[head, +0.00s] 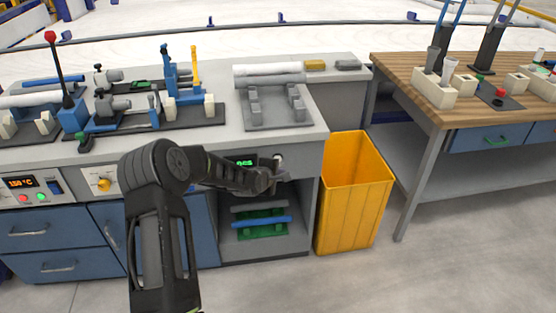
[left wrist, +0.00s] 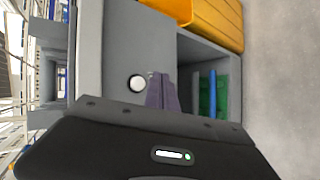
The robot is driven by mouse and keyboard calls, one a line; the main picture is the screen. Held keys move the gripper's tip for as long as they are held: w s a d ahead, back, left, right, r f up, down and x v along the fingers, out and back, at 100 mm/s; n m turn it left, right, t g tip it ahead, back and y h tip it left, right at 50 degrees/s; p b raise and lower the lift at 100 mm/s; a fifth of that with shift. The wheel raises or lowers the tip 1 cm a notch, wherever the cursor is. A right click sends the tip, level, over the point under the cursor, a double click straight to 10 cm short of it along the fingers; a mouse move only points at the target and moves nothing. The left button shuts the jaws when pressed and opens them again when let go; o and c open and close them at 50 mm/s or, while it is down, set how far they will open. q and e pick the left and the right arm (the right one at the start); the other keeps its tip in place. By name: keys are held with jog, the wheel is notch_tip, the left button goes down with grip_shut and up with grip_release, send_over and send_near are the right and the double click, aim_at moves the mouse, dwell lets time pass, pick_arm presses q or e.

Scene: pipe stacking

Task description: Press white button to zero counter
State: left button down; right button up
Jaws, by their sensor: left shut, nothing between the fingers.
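The white button (head: 278,158) is on the grey front panel of the bench, just right of the counter (head: 242,163) with green digits. The digits are too small to read surely. My left gripper (head: 283,176) is shut and empty, just below and slightly right of the button. In the left wrist view the round white button (left wrist: 137,83) shows uncovered beside the closed fingertips of my left gripper (left wrist: 160,76). I cannot tell whether the fingertips touch the panel. My right gripper is not in view.
An open shelf with a blue pipe (head: 262,222) and a green piece lies below the panel. A yellow bin (head: 352,195) stands to the right. A grey pipe rack (head: 273,105) and several tools sit on the bench top. A wooden table (head: 420,66) stands farther right.

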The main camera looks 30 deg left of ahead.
pick_arm(q)
jog(key=shift+s+d, duration=0.7)
jog(key=shift+s, duration=0.05)
dwell(0.4)
jog(key=s+d+f+m+g+h+p, duration=0.1)
jog(key=s+d+f+m+g+h, duration=0.15)
jog(key=s+d+f+m, duration=0.6)
jog(key=s+d+f+m+g+h+p, duration=0.1)
jog(key=s+d+f+m+g+p, duration=0.3)
jog(key=s+d, duration=0.7)
jog(key=s+d+m+g+h, duration=0.1)
jog(key=s+d+m+g, duration=0.1)
jog(key=s+d, duration=0.5)
jog(key=s+d+f+m+g+h+p, duration=0.1)
jog(key=s+d+m, duration=0.3)
jog(key=s, duration=0.9)
jog(key=d+g, duration=0.1)
jog(key=d, duration=0.2)
jog(key=shift+s+d, duration=0.35)
